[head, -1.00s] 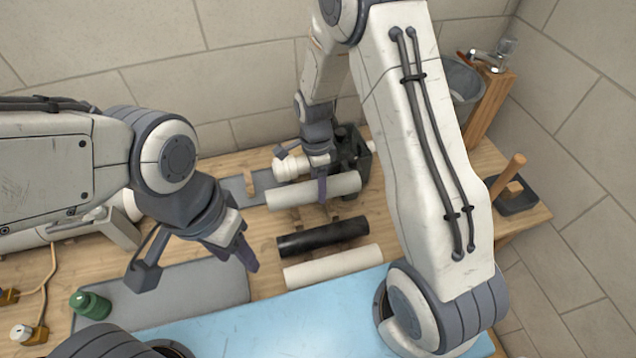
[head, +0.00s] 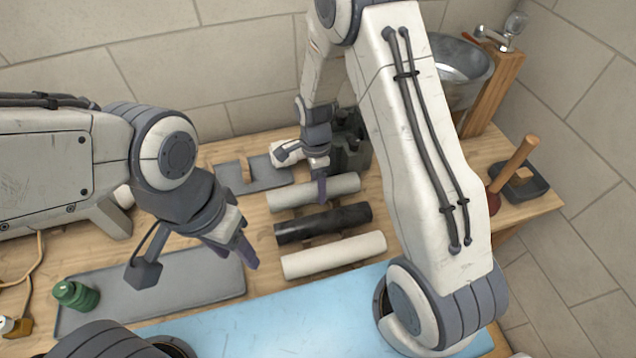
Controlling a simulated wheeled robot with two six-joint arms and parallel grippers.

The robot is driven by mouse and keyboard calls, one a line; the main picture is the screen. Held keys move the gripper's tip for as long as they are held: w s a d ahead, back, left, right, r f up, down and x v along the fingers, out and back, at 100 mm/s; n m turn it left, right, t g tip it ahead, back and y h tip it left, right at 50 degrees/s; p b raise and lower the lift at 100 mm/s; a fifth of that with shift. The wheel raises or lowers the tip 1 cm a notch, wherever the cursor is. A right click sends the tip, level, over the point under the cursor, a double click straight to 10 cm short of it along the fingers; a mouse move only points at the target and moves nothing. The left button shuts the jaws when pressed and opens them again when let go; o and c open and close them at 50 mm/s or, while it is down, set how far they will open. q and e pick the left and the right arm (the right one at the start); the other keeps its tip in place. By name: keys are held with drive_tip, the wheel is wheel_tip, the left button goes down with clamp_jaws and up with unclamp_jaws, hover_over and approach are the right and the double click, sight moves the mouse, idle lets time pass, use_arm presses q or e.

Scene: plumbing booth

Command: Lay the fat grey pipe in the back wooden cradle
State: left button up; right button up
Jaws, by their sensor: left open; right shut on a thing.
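The fat grey pipe (head: 285,199), pale grey, lies crosswise at the back of a row of three pipes. My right gripper (head: 321,188) is shut on it near its middle, from above. The back wooden cradle is mostly hidden under the pipe; I cannot tell whether the pipe touches it. A black pipe (head: 345,217) and a whitish pipe (head: 333,255) lie parallel in front. My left gripper (head: 247,250) is open and empty, left of the pipes, above the grey tray.
A blue mat (head: 260,325) covers the front. A slotted grey plate (head: 265,172) and dark fitting (head: 350,150) sit behind the pipes.

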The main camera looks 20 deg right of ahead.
drive_tip(key=shift+f, duration=0.5)
drive_tip(key=o, duration=1.5)
drive_tip(key=shift+r, duration=0.1)
drive_tip(key=r, duration=0.3)
drive_tip(key=w+r, duration=0.1)
drive_tip(key=r, duration=0.6)
drive_tip(key=shift+w+r+b, duration=0.15)
drive_tip(key=shift+b, duration=0.2)
